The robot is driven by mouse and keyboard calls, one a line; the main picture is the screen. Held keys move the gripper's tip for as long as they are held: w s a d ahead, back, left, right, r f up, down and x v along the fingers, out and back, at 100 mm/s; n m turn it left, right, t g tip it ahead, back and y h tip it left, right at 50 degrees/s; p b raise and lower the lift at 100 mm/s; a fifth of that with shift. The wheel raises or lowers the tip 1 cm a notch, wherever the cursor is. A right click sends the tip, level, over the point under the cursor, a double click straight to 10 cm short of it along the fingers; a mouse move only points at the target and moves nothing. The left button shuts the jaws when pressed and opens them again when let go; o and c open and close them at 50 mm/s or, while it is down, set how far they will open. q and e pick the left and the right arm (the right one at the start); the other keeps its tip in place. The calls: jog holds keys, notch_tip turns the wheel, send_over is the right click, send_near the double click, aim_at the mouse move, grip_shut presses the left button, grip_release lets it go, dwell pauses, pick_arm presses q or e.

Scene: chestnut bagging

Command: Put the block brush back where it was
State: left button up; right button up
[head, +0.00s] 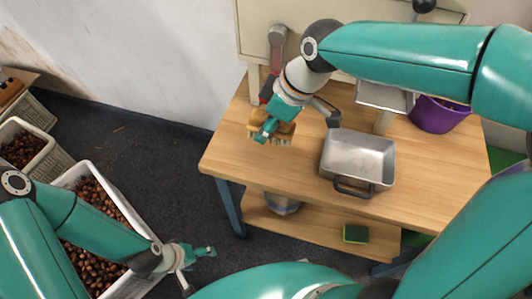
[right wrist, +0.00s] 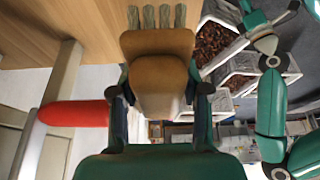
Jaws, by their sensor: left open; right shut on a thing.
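The block brush (head: 287,130) has a brown wooden body and pale bristles. My right gripper (head: 272,124) is shut on it, near the left back part of the wooden table (head: 240,160). The right wrist view shows the brush (right wrist: 158,62) between the two dark fingers, its bristle tufts at the top of the picture against the tabletop. In the head view the bristles point down; I cannot tell whether they touch the table. My left gripper (head: 197,252) is open and empty, low beside the chestnut crate, away from the table.
A metal pan (head: 357,150) with a dark handle stands right of the brush. A cream machine (head: 345,12) with a red-handled lever (head: 277,45) stands behind; a purple bucket (head: 438,116) is at right. A sponge (head: 355,233) lies on the lower shelf. Chestnut crates (head: 128,210) stand left.

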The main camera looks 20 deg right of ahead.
send_over(261, 158)
jog(key=d, duration=0.1)
jog(key=f, duration=0.4)
jog(key=s+f, duration=0.1)
jog(key=f, duration=0.1)
jog(key=shift+f+b, duration=0.3)
jog(key=shift+b, duration=0.1)
jog(key=shift+d+f+b, duration=0.1)
jog(key=shift+f+b, duration=0.2)
jog(key=shift+f, duration=1.65)
jog(key=shift+f, duration=0.15)
jog(key=o, duration=1.2)
